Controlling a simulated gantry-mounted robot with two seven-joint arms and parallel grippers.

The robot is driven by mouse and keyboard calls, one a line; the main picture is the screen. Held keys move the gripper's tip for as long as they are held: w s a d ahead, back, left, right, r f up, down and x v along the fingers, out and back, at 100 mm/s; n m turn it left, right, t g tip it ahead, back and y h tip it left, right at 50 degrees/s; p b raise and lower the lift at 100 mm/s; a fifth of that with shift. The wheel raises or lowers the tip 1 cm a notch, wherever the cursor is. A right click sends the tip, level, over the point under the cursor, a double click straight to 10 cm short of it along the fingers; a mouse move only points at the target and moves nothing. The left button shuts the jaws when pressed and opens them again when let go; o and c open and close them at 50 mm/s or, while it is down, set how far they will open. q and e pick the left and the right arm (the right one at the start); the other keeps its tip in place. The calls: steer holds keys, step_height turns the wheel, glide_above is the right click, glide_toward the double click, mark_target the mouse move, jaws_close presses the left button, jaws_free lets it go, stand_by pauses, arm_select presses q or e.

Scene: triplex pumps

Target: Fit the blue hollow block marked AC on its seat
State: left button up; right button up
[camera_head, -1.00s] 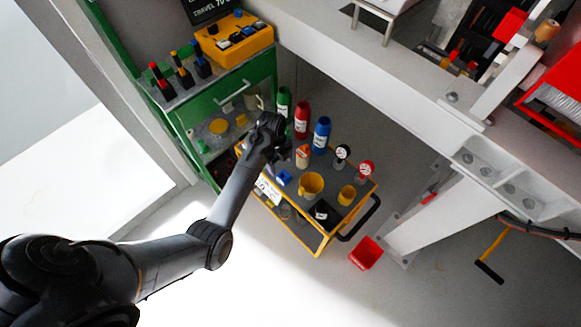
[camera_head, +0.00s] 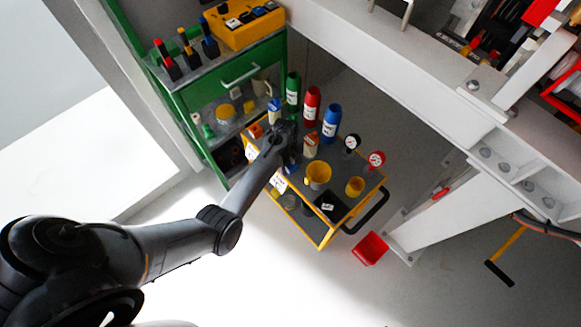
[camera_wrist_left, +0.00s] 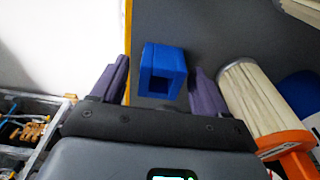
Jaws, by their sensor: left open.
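The blue hollow block (camera_wrist_left: 163,72) lies on the dark grey top of the cart in the left wrist view, its square opening facing the camera. My left gripper (camera_wrist_left: 158,88) is open, with one purple finger on each side of the block and gaps between. In the head view my left gripper (camera_head: 290,158) is over the left part of the cart and hides most of the block; a bit of blue shows below it. I cannot read the AC mark or make out the seat. My right gripper is not in view.
An orange-capped pleated filter (camera_wrist_left: 245,95) lies close to the right finger. The yellow-edged cart (camera_head: 335,222) also bears green, red and blue bottles (camera_head: 331,122), yellow cups (camera_head: 318,174) and gauges (camera_head: 376,159). A green cabinet (camera_head: 235,90) stands behind left.

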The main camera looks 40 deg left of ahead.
arm_select(q)
steer(key=c, duration=1.2)
steer(key=shift+r, duration=0.1)
